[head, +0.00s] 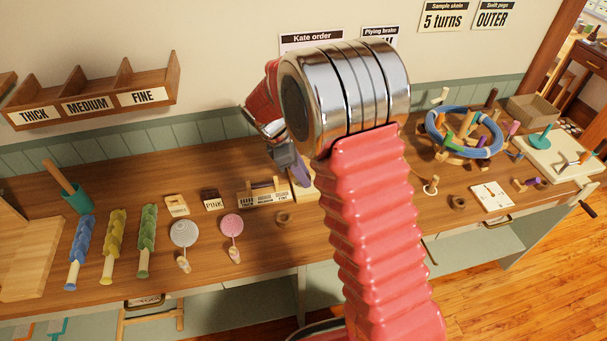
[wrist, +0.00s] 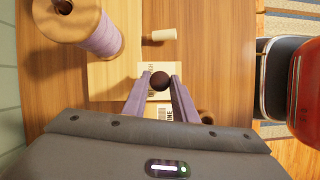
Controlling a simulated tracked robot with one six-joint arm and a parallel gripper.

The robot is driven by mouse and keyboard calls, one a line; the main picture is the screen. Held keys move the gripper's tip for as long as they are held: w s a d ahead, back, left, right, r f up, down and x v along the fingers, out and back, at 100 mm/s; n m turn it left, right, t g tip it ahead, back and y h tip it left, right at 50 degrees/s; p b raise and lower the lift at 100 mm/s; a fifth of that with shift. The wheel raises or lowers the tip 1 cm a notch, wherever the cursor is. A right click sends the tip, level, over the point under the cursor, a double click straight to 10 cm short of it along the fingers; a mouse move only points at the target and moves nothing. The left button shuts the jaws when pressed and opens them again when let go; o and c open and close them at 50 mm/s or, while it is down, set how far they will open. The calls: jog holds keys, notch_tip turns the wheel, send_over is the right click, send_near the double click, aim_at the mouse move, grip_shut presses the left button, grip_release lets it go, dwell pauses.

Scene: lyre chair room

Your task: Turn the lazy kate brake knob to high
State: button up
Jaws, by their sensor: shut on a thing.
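My gripper (wrist: 160,82) is shut on a dark round knob (wrist: 160,79), which sits between its two fingertips in the wrist view. The knob stands over a cream plate (wrist: 148,69) with small dark lettering. The lettering is partly covered and I cannot read the setting. In the head view my gripper (head: 300,178) points down at a pale wooden piece (head: 306,193) on the bench. My arm hides much of that piece, and the knob cannot be made out there.
A large spool with lilac yarn (wrist: 100,38) stands close to my gripper in the wrist view. A pale peg (wrist: 160,34) lies near it. A labelled wooden rack (head: 262,193) is left of my gripper. A blue ring-shaped skein (head: 435,127) is at the right.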

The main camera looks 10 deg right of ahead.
jog(key=m, duration=0.2)
jog(key=m+g, duration=0.1)
jog(key=shift+w+m+y, duration=0.2)
jog(key=shift+m+y, duration=0.1)
jog(key=shift+m, duration=0.1)
jog(key=m, duration=0.1)
jog(key=m+g, duration=0.1)
jog(key=m, duration=0.1)
jog(key=shift+w+m+g+y, duration=0.15)
jog(key=shift+m+g+y, duration=0.15)
jog(key=shift+y, duration=0.1)
jog(key=m+y, duration=0.1)
jog(key=m, duration=0.2)
jog(key=m+g+y, duration=0.1)
jog(key=m, duration=0.2)
jog(key=shift+d, duration=0.2)
jog(key=o, duration=1)
jog(key=shift+o, duration=0.2)
jog(key=shift+r, duration=0.1)
jog(key=v, duration=1.3)
jog(key=shift+w+r, duration=0.15)
jog(key=shift+w, duration=0.1)
